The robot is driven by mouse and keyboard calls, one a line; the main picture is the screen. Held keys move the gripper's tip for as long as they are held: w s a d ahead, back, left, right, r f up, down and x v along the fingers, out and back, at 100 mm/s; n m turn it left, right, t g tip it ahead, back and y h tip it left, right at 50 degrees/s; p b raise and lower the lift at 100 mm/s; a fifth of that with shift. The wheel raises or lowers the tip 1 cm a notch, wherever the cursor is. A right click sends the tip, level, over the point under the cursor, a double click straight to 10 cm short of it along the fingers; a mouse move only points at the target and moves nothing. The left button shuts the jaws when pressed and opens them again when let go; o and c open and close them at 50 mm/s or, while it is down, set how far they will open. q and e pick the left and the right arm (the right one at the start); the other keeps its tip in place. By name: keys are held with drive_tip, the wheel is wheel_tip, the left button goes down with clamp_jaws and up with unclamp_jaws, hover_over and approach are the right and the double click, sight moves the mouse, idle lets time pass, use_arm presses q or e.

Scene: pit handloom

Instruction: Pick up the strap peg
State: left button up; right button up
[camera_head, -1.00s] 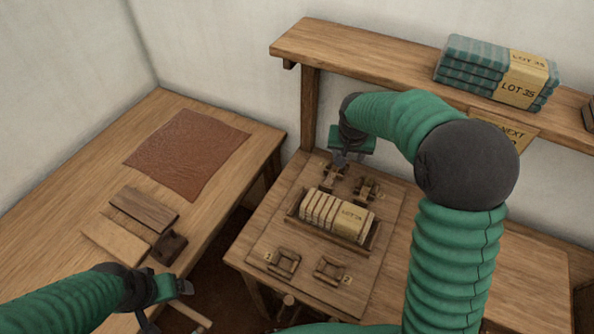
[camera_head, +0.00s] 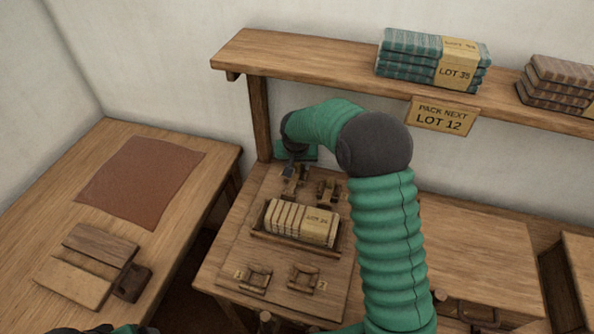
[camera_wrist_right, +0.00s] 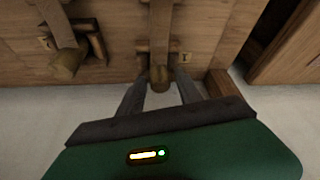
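A wooden peg with a round end (camera_wrist_right: 160,77) stands in a holder by a label reading 1 in the right wrist view. The two fingers of my right gripper (camera_wrist_right: 160,92) are apart, one on each side of this peg, with small gaps seeming to show. In the head view my right gripper (camera_head: 290,170) is at the rear left holder on the board, its tips small and partly hidden. A second peg (camera_wrist_right: 68,63) sits in the neighbouring holder, also seen in the head view (camera_head: 327,190). Only a sliver of my left arm shows at the bottom left edge.
A tray (camera_head: 293,247) of pale labelled bundles sits mid-board. Two empty-looking holders (camera_head: 254,277) (camera_head: 303,279) are in front. A shelf (camera_head: 310,70) with cloth stacks and a LOT 12 sign (camera_head: 443,116) is behind. The left table holds a brown cloth (camera_head: 140,180) and wooden blocks.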

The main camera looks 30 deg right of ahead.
drive_tip(key=shift+a, duration=0.1)
clamp_jaws()
drive_tip(key=shift+r, duration=0.1)
